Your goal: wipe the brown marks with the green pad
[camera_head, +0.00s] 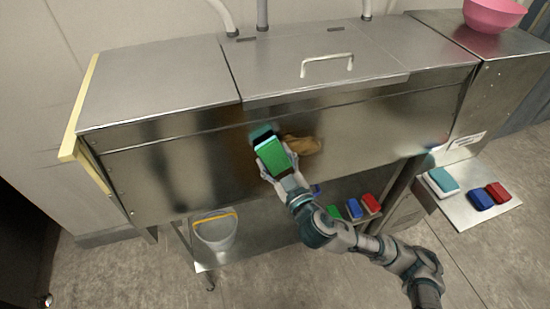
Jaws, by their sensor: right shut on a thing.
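My right gripper (278,168) is shut on the green pad (271,153). It holds the pad at the front steel face of the cabinet (380,125), just left of a brown mark (303,145). The pad seems close to the steel or against it; I cannot tell if they touch. The pad's edge and my gripper may hide part of the brown mark. My left gripper is not in view.
A pink bowl (494,14) stands at the top right. A side shelf (462,208) holds a teal-topped block (442,180) and blue and red blocks. A bucket (214,231) and several coloured blocks are on the lower shelf (262,240). A handle (327,62) sticks up from the lid.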

